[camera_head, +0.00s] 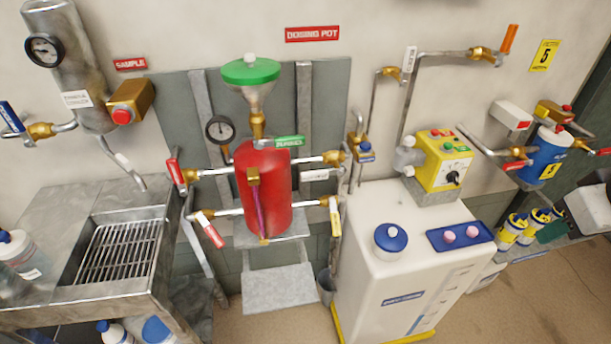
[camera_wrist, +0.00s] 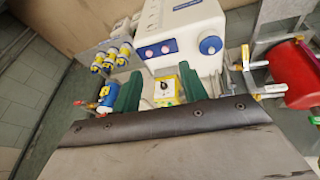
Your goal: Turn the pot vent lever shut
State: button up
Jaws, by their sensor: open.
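The red dosing pot (camera_head: 266,190) stands below the "DOSING POT" sign, with a green-topped funnel (camera_head: 250,75) above it. A green lever (camera_head: 289,142) lies nearly level at the pot's top. A red lever (camera_head: 175,171) is at the upper left pipe, a red and white lever (camera_head: 209,230) at the lower left, and a yellow lever (camera_head: 335,216) at the lower right. I cannot tell which is the vent lever. The pot also shows at the right of the wrist view (camera_wrist: 292,76). My gripper (camera_wrist: 160,70) is open and empty, its green fingers apart, away from the pot; the head view does not show it.
A white tank (camera_head: 400,260) with a yellow control box (camera_head: 443,160) stands right of the pot. A steel sink (camera_head: 110,255) is at the left. Pipes and a pressure gauge (camera_head: 219,129) crowd the pot. A step (camera_head: 279,288) is below it.

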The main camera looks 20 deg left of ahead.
aim_at(315, 177)
jog(key=w+a+f+n+t+y, duration=0.35)
jog(key=w+a+n, duration=0.25)
jog(key=w+a, duration=0.25)
jog(key=w+a+f+n+t+y, duration=0.2)
jog(key=w+a+f+n, duration=0.35)
jog(key=w+a, duration=0.3)
jog(key=s+a+f+n+y, duration=0.2)
jog(key=a+n+y, duration=0.15)
jog(key=a, duration=0.35)
jog(key=s+a+f+n+y, duration=0.2)
jog(key=s+a+n+y, duration=0.1)
jog(key=a+n, duration=0.25)
jog(key=s+a+f+n+y, duration=0.2)
jog(key=a+n+y, duration=0.15)
jog(key=a, duration=0.35)
jog(key=shift+t+h, duration=0.45)
jog(key=x, duration=0.7)
jog(key=shift+w+a+f, duration=0.15)
jog(key=shift+w+a, duration=0.05)
jog(key=shift+w, duration=0.1)
grip_shut()
